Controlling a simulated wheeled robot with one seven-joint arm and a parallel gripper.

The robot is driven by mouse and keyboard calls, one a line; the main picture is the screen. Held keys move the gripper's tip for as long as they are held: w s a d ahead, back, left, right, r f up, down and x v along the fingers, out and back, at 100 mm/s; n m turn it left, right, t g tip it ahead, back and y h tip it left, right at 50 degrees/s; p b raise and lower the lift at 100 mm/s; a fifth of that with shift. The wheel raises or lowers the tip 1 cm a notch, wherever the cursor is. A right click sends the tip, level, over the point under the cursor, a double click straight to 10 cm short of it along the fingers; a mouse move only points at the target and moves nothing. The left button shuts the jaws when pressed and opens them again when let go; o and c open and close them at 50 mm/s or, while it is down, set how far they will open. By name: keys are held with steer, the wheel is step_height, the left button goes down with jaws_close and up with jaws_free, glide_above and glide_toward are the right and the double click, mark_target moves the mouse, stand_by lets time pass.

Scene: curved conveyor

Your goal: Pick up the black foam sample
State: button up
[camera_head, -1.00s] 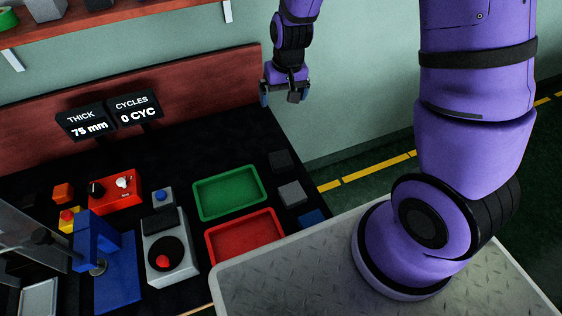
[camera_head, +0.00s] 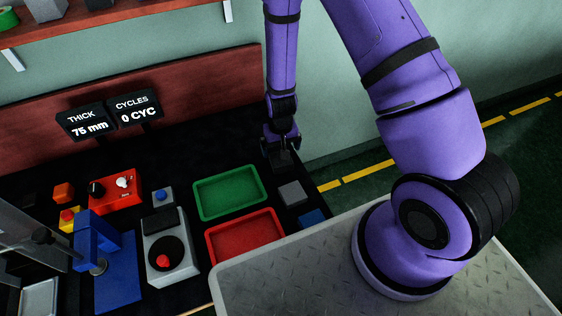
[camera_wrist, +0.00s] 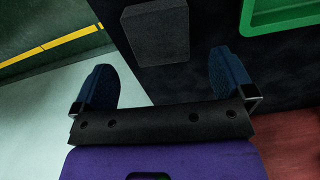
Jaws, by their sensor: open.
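The black foam sample (camera_wrist: 157,35) is a dark square block on the black bench top, at the top centre of the wrist view. In the head view it sits at the back right of the bench, where my gripper (camera_head: 280,160) now largely covers it. In the wrist view my gripper (camera_wrist: 164,82) is open, its two blue fingertips wide apart with nothing between them. The sample lies ahead of the fingertips, roughly centred between them. The height gap between fingers and sample is hard to tell.
A grey block (camera_head: 293,194) and a blue block (camera_head: 312,218) lie in front of the sample. A green tray (camera_head: 228,216) and a red tray (camera_head: 212,247) stand to the left. The bench's right edge is close by; the wall is behind.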

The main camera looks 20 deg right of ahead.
mark_target(281, 162)
steer(key=shift+f, duration=2.95)
steer(key=c, duration=0.9)
